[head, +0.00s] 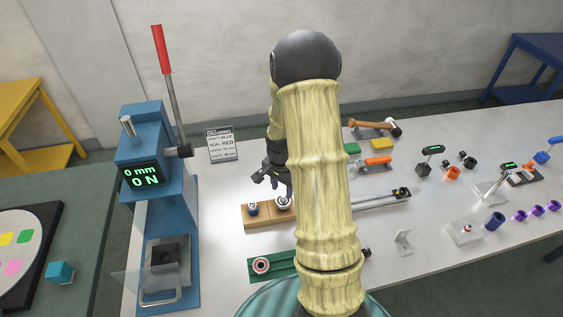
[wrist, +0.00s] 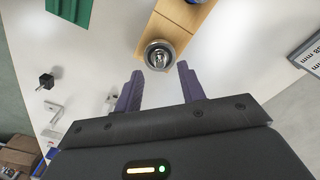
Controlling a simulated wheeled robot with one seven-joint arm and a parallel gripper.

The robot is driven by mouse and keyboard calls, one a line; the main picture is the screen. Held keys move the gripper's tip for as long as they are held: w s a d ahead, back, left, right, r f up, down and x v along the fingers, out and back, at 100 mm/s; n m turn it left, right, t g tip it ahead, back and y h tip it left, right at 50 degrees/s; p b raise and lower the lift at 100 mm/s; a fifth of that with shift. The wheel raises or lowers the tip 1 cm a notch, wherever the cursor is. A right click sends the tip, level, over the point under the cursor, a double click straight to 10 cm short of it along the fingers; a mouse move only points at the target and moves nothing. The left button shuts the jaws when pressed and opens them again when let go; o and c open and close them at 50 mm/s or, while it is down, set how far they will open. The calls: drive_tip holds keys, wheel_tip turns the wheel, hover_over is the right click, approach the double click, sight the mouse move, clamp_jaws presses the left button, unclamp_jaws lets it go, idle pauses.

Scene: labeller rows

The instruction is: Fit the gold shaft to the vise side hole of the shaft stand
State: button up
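The shaft stand appears to be the wooden block (head: 267,217), left of my arm in the head view; the wrist view shows it too (wrist: 186,22). A round silver piece with an upright tip (head: 283,203) sits at its right end in the head view. In the wrist view this piece (wrist: 160,54) lies just beyond and between my fingertips. A blue-and-silver piece (head: 253,208) stands at the block's left end. My gripper (head: 274,187) is open and empty above the block, its fingers (wrist: 160,73) apart. I cannot make out a clearly gold shaft.
A blue press (head: 160,190) with a red lever stands left. A green fixture (head: 283,267) lies in front of the block, and a text sign (head: 221,144) stands behind it. A metal rail (head: 381,201) and a hammer (head: 375,125) lie right of my arm.

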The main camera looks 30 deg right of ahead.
wheel_tip(320, 180, up, 13)
drive_tip(key=b, duration=0.2)
drive_tip(key=shift+s+a, duration=0.1)
drive_tip(key=shift+a, duration=0.05)
idle(0.8)
drive_tip(key=s+a+n+t, duration=0.2)
drive_tip(key=s+a+n, duration=1)
drive_tip(key=shift+a+f+n+t, duration=0.2)
drive_tip(key=shift+a+n+t, duration=0.1)
drive_tip(key=shift+n, duration=0.1)
drive_tip(key=shift+d, duration=0.1)
